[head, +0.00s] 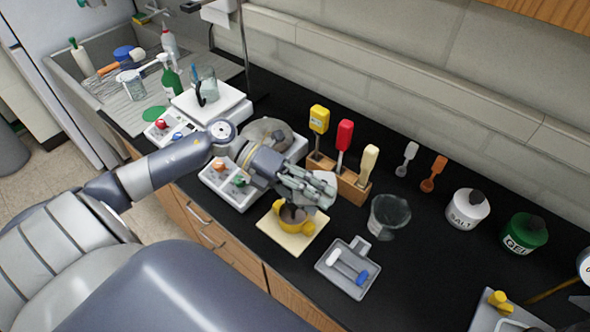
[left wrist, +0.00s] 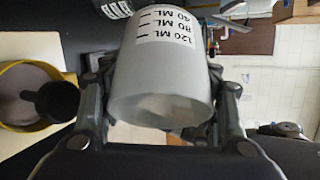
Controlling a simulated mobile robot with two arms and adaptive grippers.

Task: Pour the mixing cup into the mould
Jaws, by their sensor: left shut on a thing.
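My left gripper (head: 312,192) is shut on the mixing cup, a pale translucent cup (left wrist: 165,65) with black ML marks. In the head view, the fingers cover most of the cup (head: 327,191). In the left wrist view, an oval end of the cup faces the camera; I cannot tell what is inside. The yellow mould (head: 291,228) sits on a beige board (head: 279,238), just below the gripper in the head view. A dark piece (left wrist: 58,101) stands in the yellow mould (left wrist: 12,78), left of the cup in the wrist view. My right gripper is out of view.
A grey tray (head: 330,281) with white and blue tools lies right of the mould. A clear beaker (head: 389,215) and a wooden rack (head: 345,183) with coloured-handled tools stand behind. Salt (head: 467,209) and gel (head: 525,234) jars are at right. Black counter between them is clear.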

